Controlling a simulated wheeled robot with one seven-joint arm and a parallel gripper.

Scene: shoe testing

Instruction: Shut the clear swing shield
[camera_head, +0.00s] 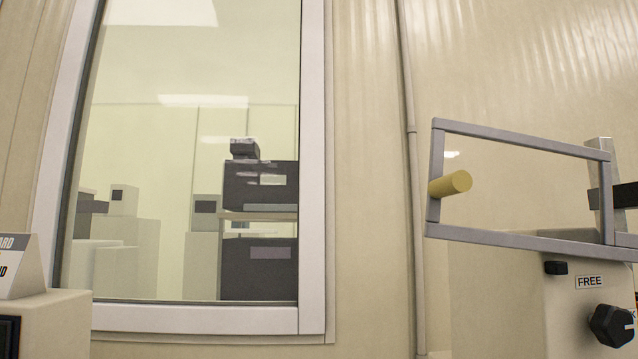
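The clear swing shield (520,185) is at the right of the head view. It is a see-through panel in a grey metal frame. A yellow cylindrical handle (452,184) sticks out near its left edge. The shield stands swung out to the left of its machine (575,320), with its frame meeting a grey post (606,190) on the right. The machine is cut off by the right picture edge. My gripper is not in view.
The machine's front has a "FREE" label (590,282) and a black knob (611,326). A beige box (60,322) with a white sign (14,265) stands at lower left. A framed window (313,170) and a thin wall pipe (411,200) are behind.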

